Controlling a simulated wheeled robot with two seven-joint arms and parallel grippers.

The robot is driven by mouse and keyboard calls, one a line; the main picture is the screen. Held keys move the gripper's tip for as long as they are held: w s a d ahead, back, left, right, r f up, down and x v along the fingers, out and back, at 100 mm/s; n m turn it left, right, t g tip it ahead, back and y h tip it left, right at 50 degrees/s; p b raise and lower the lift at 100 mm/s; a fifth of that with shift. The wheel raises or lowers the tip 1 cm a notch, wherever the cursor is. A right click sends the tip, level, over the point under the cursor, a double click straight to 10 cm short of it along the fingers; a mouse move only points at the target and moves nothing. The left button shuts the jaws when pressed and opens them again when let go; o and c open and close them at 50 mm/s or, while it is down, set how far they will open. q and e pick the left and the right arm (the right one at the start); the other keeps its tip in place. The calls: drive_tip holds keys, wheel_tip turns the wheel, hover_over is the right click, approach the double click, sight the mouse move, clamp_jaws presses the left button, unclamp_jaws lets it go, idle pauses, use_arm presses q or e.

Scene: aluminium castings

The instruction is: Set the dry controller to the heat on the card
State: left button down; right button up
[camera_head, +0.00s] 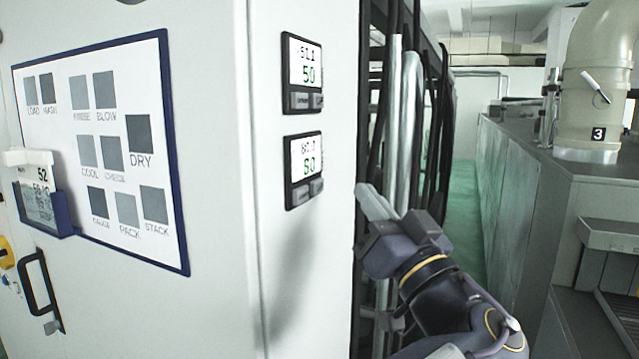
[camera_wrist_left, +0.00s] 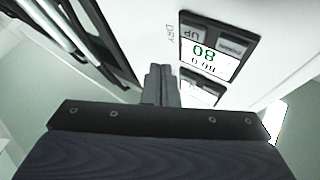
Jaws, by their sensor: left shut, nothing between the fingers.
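Two small controllers sit one above the other on the white cabinet's side. The upper one (camera_head: 303,73) shows about 51.1 over a green 50. The lower one (camera_head: 304,169) shows a green number that looks like 80; its upper line is blurred. A card-like display (camera_head: 38,203) in a blue holder at left reads 52 on top; the rest is unclear. My left gripper (camera_head: 372,200) is shut and empty, right of the lower controller, apart from it.
A blue-framed board (camera_head: 110,225) with grey squares and labels hangs on the cabinet front. A black handle (camera_head: 38,285) is below it. Dark frames and pipes (camera_head: 408,120) stand behind my left gripper. A grey bench (camera_head: 530,190) is at right beyond a green aisle.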

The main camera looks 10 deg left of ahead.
sight(317, 187)
use_arm(q)
drive_tip(key=shift+w+a+b, duration=0.3)
drive_tip(key=shift+a+b, duration=0.2)
drive_tip(key=shift+a, duration=0.4)
drive_tip(key=shift+w+a+b, duration=0.25)
drive_tip(key=shift+a+b, duration=0.25)
drive_tip(key=shift+a, duration=0.35)
idle(0.7)
drive_tip(key=shift+w+a+f+b, duration=0.15)
drive_tip(key=shift+a+b, duration=0.25)
drive_tip(key=shift+b, duration=0.25)
